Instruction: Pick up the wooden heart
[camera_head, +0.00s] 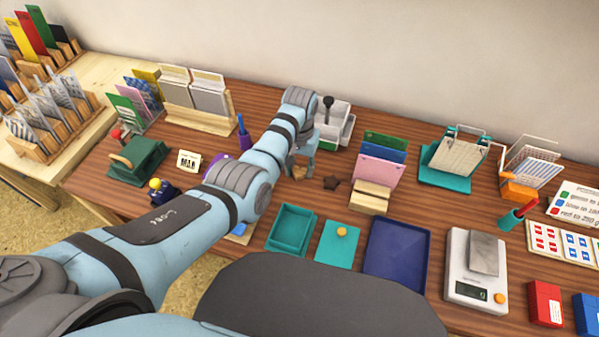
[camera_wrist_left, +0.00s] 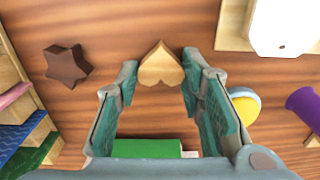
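The wooden heart (camera_wrist_left: 161,67) is a small light-tan heart lying on the dark wooden table in the left wrist view. In the head view, a small tan part of it (camera_head: 299,172) shows under my left gripper. My left gripper (camera_wrist_left: 160,76) is open and empty, pointing down. In the wrist view its fingertips stand to either side of the heart, and I see no contact. The gap in height between them is hard to judge. In the head view the left gripper (camera_head: 302,158) is partly hidden by its own arm. My right gripper is not in view.
A dark brown star (camera_head: 331,183) lies beside the heart; it also shows in the wrist view (camera_wrist_left: 67,66). A wooden rack of coloured cards (camera_head: 370,195) stands to the right. Behind is a white holder (camera_head: 336,126). Teal and blue trays (camera_head: 398,248) lie nearer the front.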

